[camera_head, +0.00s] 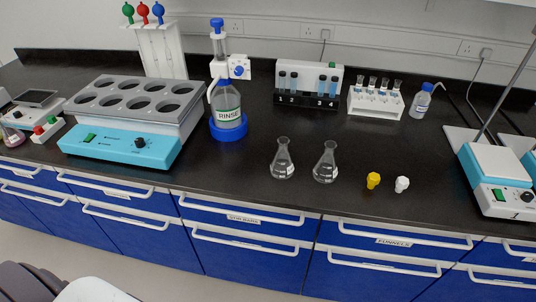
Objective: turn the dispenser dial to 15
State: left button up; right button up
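The dispenser (222,68) is a white bottle-top unit with a blue cap and a clear barrel on top. It sits on a bottle labelled RINSE (228,108), which stands upright in a blue round base (229,130) left of the middle of the bench. A small blue dial (239,71) is on the dispenser's front right side. Its scale and setting are too small to read. Neither of my grippers shows in the head view, and nothing touches the dispenser.
A block with several round wells (142,97) stands close left of the bottle. Two glass flasks (283,160) (326,163) stand to its front right. Yellow and white stoppers (373,180) (402,184) lie farther right. The black bench (245,165) is clear in front of the bottle.

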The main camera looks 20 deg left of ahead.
aim_at(239, 69)
jog(key=i+l+u, duration=0.15)
jog(key=l+u, duration=0.75)
jog(key=l, duration=0.2)
jog(key=l+u, duration=0.45)
jog(key=l, duration=0.15)
